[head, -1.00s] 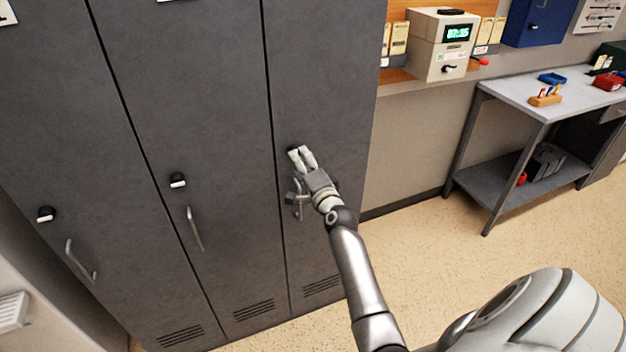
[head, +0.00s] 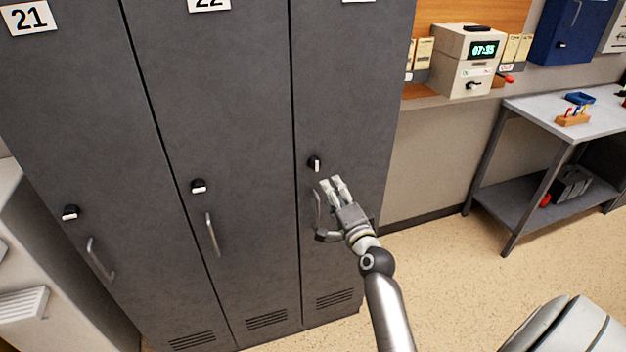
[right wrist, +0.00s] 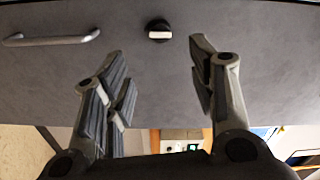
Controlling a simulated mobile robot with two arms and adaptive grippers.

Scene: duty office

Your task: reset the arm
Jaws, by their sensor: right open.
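My right gripper (head: 333,184) is in front of the rightmost grey locker door (head: 345,90), just below its black-and-white knob (head: 314,163) and beside its bar handle (head: 318,210). In the right wrist view the two fingers (right wrist: 160,75) are spread wide with nothing between them. The knob (right wrist: 158,31) shows ahead between the fingertips and the handle (right wrist: 50,39) lies to the left; both look clear of the fingers. My left gripper is not in view.
Lockers marked 21 (head: 28,17) and 22 (head: 209,4) stand to the left, each shut. To the right are a beige clock box (head: 464,62), a blue cabinet (head: 560,32) and a grey workbench (head: 530,105). The floor (head: 430,270) in front of the bench is clear.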

